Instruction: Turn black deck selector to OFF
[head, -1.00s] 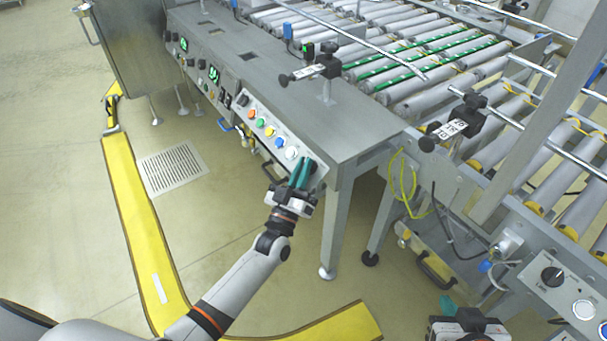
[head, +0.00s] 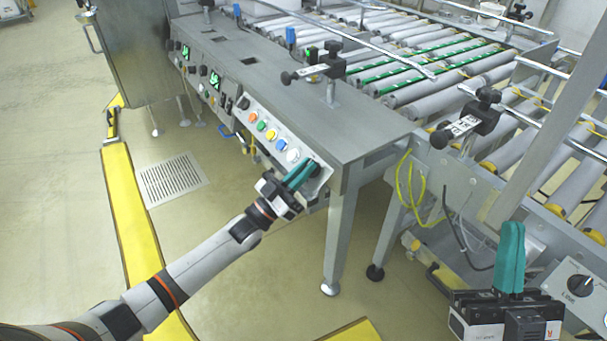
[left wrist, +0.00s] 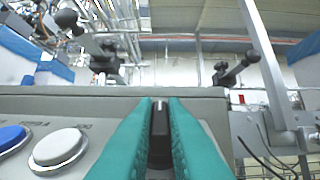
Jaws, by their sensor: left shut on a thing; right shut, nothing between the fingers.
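The black selector (left wrist: 159,122) is at the right end of the grey button panel, past the white button. In the left wrist view it stands upright between the two teal fingers. My left gripper (head: 302,175) is shut on it at the panel, and in the head view the fingers mostly hide it. The left wrist view shows the same fingers (left wrist: 160,140) from behind. The selector's position marks are hidden or too small to read. My right gripper (head: 511,255) is shut and empty, upright at the lower right.
The panel holds a white button (head: 293,156), a blue button (head: 281,145) and several other coloured buttons. Another black selector (head: 579,285), marked LINE, is on a box beside my right gripper. Roller conveyors (head: 430,90) lie behind. The floor at left is open.

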